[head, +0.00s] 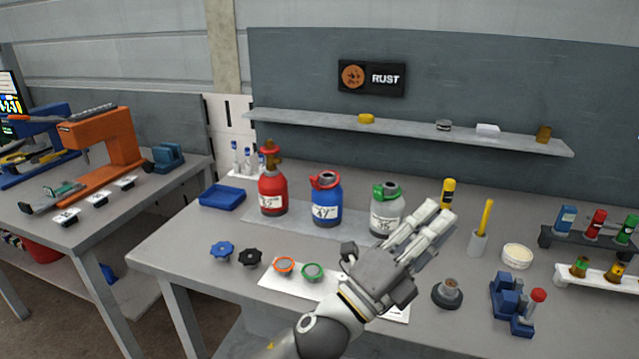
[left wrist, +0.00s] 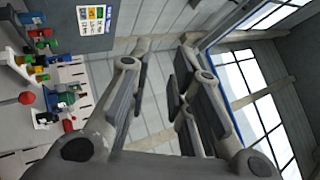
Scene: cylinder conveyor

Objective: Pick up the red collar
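A red collar (head: 324,180) sits around the neck of the blue bottle (head: 326,206) in the head view. A similar orange-red ring (head: 285,265) lies flat on a white sheet on the bench. My left gripper (head: 434,219) is to the right of both, raised above the bench in front of the grey bottle (head: 386,215) with a green collar (head: 386,190). Its fingers point up and away. In the left wrist view the fingers (left wrist: 160,72) are apart with nothing between them. My right gripper is not in view.
A red bottle (head: 272,194) with a brass valve stands left of the blue one. Blue and black knobs (head: 222,252) and a green ring (head: 313,271) lie in front. A dark round base (head: 447,294), blue vise (head: 513,305) and racks (head: 590,275) stand right.

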